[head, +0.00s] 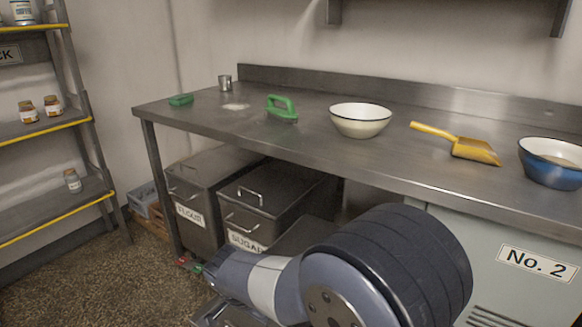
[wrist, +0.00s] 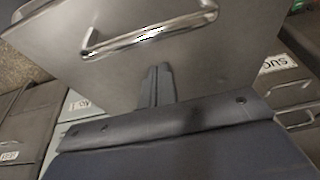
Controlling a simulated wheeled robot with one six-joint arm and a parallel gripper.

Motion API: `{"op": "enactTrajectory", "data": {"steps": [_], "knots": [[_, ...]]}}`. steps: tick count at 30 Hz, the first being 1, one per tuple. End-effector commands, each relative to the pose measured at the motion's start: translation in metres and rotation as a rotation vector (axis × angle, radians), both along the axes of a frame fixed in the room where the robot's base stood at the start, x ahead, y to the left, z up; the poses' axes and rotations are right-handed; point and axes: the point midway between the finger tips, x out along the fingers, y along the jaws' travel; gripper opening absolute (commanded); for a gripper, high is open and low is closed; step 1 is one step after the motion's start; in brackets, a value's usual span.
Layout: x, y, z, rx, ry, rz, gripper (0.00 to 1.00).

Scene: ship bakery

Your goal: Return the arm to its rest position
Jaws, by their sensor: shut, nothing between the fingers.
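My gripper (wrist: 155,86) shows in the wrist view with its two fingers together and nothing between them. Just beyond the fingers is a grey metal surface with a bar handle (wrist: 150,32). I cannot tell whether the fingers touch it. In the head view my arm fills the lower middle, in front of the bench, folded low. The fingers cannot be made out clearly there.
A steel bench (head: 330,152) carries a cream bowl (head: 360,122), a green-handled brush (head: 282,110), a yellow scoop (head: 465,146) and a blue bowl (head: 552,168). Below stand flour (head: 195,185) and sugar (head: 262,212) bins. A shelf rack (head: 45,128) is at left; floor is clear before it.

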Motion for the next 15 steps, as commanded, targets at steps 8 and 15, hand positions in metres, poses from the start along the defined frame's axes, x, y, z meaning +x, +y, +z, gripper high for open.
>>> {"op": "enactTrajectory", "data": {"steps": [8,15], "knots": [[-0.028,0.023,0.012,0.002,-0.002,0.001,0.0],[-0.018,0.017,0.011,0.002,-0.001,-0.001,0.0]]}}
